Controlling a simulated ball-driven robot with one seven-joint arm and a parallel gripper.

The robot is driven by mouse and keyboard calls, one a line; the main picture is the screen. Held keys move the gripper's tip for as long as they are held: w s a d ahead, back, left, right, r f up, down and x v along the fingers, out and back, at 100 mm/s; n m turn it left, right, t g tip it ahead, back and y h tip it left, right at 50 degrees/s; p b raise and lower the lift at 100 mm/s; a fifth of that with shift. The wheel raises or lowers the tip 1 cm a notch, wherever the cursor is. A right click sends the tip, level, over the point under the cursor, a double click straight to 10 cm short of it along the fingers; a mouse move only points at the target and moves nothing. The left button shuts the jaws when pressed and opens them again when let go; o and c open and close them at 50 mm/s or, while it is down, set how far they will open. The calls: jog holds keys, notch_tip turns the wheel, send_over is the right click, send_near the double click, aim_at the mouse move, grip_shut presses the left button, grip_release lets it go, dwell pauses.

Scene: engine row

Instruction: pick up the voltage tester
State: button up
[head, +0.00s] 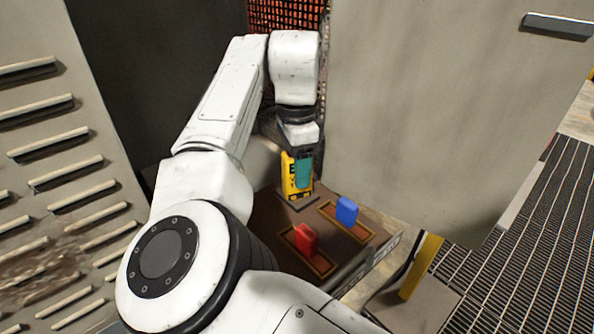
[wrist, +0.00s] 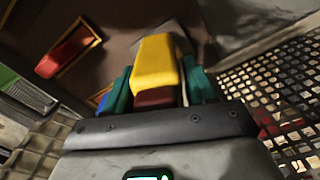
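The voltage tester (head: 289,180) is a yellow block with black markings. It stands upright on a small grey plate at the back of a brown-topped box. My gripper (head: 299,165) points down over it, with a teal finger in front of its face. In the wrist view the tester's yellow body (wrist: 157,65) lies between my two teal fingers (wrist: 160,83), with a dark red part at its near end. The fingers lie close along both sides. I cannot tell whether they press on it.
A red block (head: 305,241) and a blue block (head: 346,211) stand on framed rectangles on the box top (head: 268,213), in front of the tester. A grey cabinet wall (head: 420,110) rises close on the right. Metal grating (head: 530,250) lies further right.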

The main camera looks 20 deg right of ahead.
jog(key=c, duration=0.9)
jog(key=shift+r, duration=0.1)
jog(key=shift+c, duration=0.2)
